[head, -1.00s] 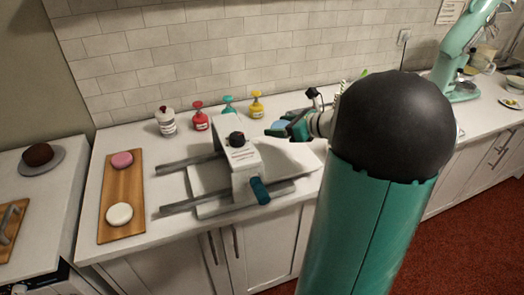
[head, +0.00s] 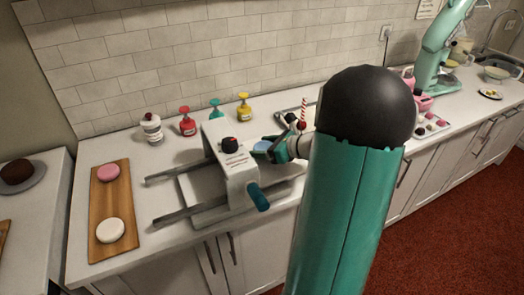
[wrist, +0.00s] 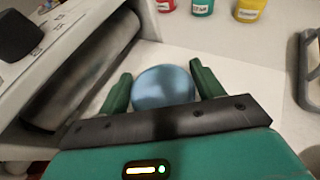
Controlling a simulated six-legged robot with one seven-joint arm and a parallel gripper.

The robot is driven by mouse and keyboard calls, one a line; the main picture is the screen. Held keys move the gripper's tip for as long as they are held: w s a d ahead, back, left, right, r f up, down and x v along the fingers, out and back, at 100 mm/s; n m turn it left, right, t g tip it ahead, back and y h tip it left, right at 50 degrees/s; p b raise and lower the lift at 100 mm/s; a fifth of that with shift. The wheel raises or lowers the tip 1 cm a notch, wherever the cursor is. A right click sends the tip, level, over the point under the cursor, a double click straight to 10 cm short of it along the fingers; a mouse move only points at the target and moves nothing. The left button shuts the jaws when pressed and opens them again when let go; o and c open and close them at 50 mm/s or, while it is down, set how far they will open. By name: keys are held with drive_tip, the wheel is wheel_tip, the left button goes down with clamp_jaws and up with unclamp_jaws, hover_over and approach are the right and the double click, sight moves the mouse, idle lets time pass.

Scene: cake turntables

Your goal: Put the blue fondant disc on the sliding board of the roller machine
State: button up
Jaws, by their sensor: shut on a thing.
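The blue fondant disc (wrist: 163,88) sits between the two green fingers of my gripper (wrist: 163,90), which is shut on it. In the head view the disc (head: 262,146) shows just right of the roller machine (head: 235,165), and my gripper (head: 268,148) is partly hidden behind my arm. The white sliding board (head: 196,186) lies flat between the machine's rails, passing under its body. In the wrist view the metal roller (wrist: 85,75) is to the left of the disc, and a white surface lies below the disc. The height between them is hard to tell.
A wooden board (head: 113,190) with a pink disc (head: 108,173) and a white disc (head: 110,231) lies at left. Red, teal and yellow bottles (head: 187,122) and a white jar (head: 151,128) stand behind the machine. A blue-handled crank (head: 258,197) sticks out at the front.

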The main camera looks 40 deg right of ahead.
drive_tip(key=shift+f, duration=0.85)
drive_tip(key=shift+w+f, duration=0.1)
drive_tip(key=shift+f, duration=0.1)
drive_tip(key=o, duration=1)
drive_tip(key=shift+o, duration=0.2)
drive_tip(key=shift+r, duration=0.1)
drive_tip(key=shift+r, duration=0.15)
drive_tip(key=v, duration=1.2)
